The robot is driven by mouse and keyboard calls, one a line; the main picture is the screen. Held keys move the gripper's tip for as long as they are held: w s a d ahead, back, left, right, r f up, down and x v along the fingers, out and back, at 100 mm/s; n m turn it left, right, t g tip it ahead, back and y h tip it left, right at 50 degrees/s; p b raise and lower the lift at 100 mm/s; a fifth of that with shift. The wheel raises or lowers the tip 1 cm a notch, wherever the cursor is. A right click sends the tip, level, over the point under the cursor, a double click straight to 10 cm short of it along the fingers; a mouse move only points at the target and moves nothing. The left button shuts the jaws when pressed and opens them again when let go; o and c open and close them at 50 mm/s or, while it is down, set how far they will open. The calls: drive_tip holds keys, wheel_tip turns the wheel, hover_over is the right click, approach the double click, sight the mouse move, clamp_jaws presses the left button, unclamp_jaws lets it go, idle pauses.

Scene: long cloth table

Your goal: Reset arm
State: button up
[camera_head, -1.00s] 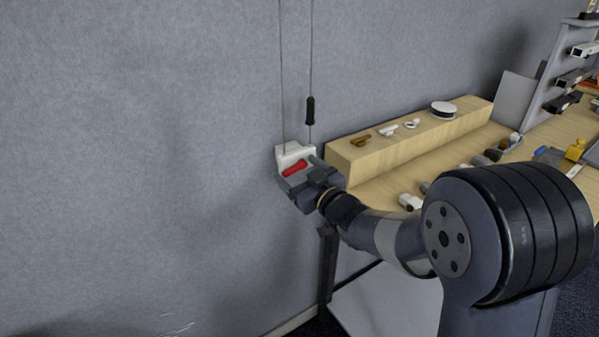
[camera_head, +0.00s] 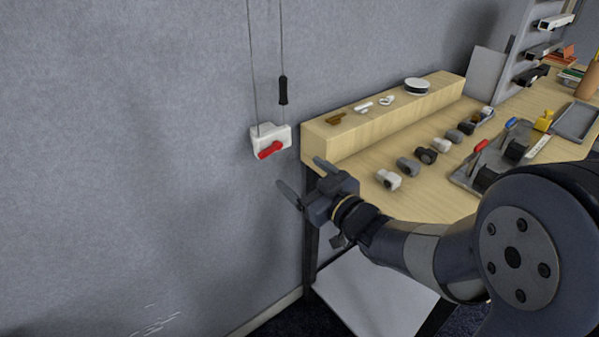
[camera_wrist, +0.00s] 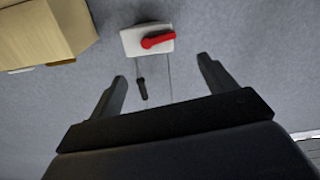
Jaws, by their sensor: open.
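My gripper (camera_head: 303,180) is open and empty in the head view, below and a little right of a white wall box (camera_head: 284,136) with a red lever (camera_head: 269,150). It is apart from the box. The wrist view shows the two open fingers of my gripper (camera_wrist: 165,82), with the white box (camera_wrist: 131,42) and red lever (camera_wrist: 158,39) beyond them and nothing between the fingertips. Two cords run up from the box, one with a black sleeve (camera_head: 283,91).
The wooden table (camera_head: 420,205) stands right of my gripper, with a raised wooden ledge (camera_head: 340,138) along the wall. Several grey and white fittings (camera_head: 408,167) lie on it, and a grey tray (camera_head: 462,180) is farther right. The wall area at left is clear.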

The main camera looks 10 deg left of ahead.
sight(271, 150)
drive_tip(key=p+x, duration=0.1)
drive_tip(key=x, duration=1)
drive_tip(key=shift+f, duration=0.15)
drive_tip(key=shift+n, duration=0.8)
